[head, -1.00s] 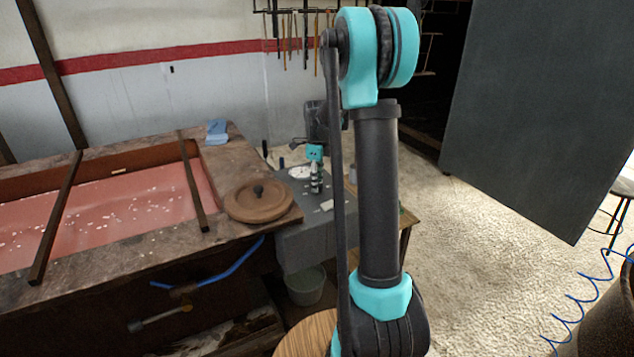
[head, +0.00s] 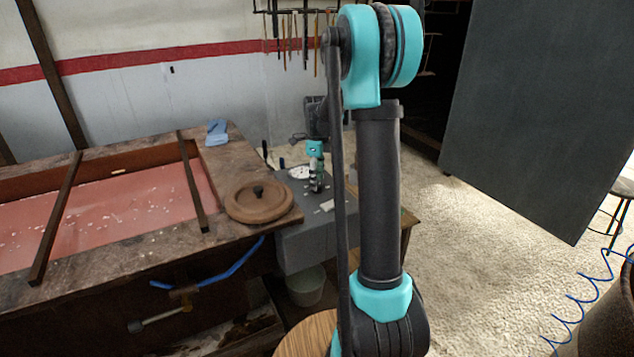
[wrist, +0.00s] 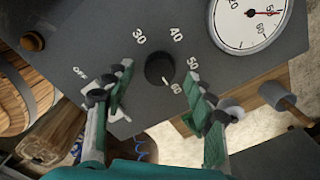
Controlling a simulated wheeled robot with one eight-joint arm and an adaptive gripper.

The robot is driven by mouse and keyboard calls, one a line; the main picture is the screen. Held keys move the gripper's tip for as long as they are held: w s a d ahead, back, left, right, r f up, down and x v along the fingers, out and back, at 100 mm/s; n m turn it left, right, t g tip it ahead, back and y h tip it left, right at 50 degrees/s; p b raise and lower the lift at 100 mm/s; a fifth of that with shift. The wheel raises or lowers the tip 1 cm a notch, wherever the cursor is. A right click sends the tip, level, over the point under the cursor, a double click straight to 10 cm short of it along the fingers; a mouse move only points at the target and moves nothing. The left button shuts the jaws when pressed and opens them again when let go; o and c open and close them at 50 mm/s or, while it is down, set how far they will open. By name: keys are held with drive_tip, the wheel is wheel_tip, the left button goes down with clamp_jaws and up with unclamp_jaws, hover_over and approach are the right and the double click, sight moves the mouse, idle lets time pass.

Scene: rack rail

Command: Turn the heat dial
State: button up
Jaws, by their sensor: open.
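The heat dial (wrist: 160,68) is a round black knob on a dark grey panel (wrist: 90,40). White marks OFF, 30, 40, 50 and 60 run around it. Its white pointer line is directed toward the lower right, near the 60. My gripper (wrist: 160,80) is open, with one green-padded finger left of the dial and the other right of it. Both fingers look apart from the knob; how deep they reach is hard to tell. In the head view my gripper (head: 316,178) is small over the grey box (head: 310,240), and the dial cannot be made out.
A white gauge (wrist: 247,20) with a red needle sits at the panel's upper right. A brown knob (wrist: 33,42) is at its upper left. In the head view a tank (head: 110,215) of pinkish liquid stands left of the box, with a round wooden lid (head: 258,203) on its rim.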

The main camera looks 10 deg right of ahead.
wheel_tip(320, 180, up, 10)
drive_tip(key=shift+r, duration=0.25)
idle(0.3)
drive_tip(key=s+f+n, duration=0.2)
drive_tip(key=s+n, duration=0.2)
drive_tip(key=s, duration=0.1)
drive_tip(key=s+a+f+n+t, duration=0.1)
drive_tip(key=s+f+n, duration=0.1)
drive_tip(key=s+n, duration=0.2)
drive_tip(key=s+f+n+t, duration=0.1)
drive_tip(key=s+f+n, duration=0.2)
drive_tip(key=s, duration=0.3)
drive_tip(key=shift+a+n, duration=0.3)
drive_tip(key=shift+n, duration=0.3)
drive_tip(key=s+f+n+t, duration=0.1)
drive_tip(key=s+f+n, duration=0.3)
drive_tip(key=s+n, duration=0.2)
drive_tip(key=s+f+n+t, duration=0.1)
drive_tip(key=s+f+n, duration=0.4)
drive_tip(key=s, duration=0.4)
drive_tip(key=shift+a+n, duration=0.45)
drive_tip(key=shift+n, duration=0.05)
